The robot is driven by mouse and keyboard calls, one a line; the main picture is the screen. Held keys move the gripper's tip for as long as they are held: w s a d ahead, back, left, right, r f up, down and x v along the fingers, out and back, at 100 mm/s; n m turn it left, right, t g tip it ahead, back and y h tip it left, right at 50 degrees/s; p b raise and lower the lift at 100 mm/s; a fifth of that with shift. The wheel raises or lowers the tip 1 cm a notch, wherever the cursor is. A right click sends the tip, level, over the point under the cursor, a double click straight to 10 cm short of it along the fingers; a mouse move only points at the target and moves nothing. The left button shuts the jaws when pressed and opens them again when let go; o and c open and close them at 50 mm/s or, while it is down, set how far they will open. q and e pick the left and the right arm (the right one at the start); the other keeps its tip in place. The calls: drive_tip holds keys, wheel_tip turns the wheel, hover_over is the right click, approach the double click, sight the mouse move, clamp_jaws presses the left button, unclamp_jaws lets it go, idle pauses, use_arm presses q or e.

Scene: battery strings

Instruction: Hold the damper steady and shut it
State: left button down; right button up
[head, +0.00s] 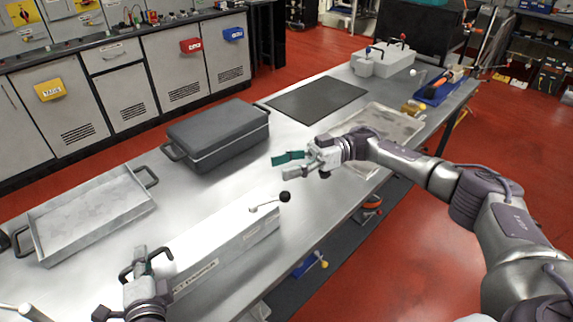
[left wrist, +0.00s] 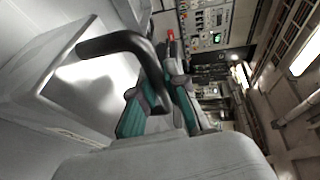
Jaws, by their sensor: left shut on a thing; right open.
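The damper (head: 225,243) is a long white box with a printed label at the table's near edge. A lever with a black ball knob (head: 285,197) sticks out near its right end, tilted to the right. A black handle (head: 131,262) is at its left end and looms large in the left wrist view (left wrist: 125,42). My left gripper (head: 142,262) is shut on this handle; its teal pads show beside the bar in the left wrist view (left wrist: 150,112). My right gripper (head: 282,165) is open and empty, above the table behind the knob and apart from it.
A grey tray (head: 42,238) with black handles lies at left, and a dark lidded pan (head: 218,135) stands behind the damper. A black mat (head: 315,98), a shallow metal tray (head: 398,122) and a white box with levers (head: 392,66) lie farther back. Bare table surrounds the knob.

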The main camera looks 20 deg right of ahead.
use_arm(q)
drive_tip(key=shift+s+f, duration=0.15)
drive_tip(key=shift+f, duration=0.4)
use_arm(e)
drive_tip(key=shift+r, duration=0.1)
use_arm(q)
drive_tip(key=c, duration=1.2)
unclamp_jaws()
drive_tip(key=shift+o, duration=0.4)
drive_tip(key=shift+r, duration=0.2)
use_arm(e)
drive_tip(key=shift+w, duration=0.1)
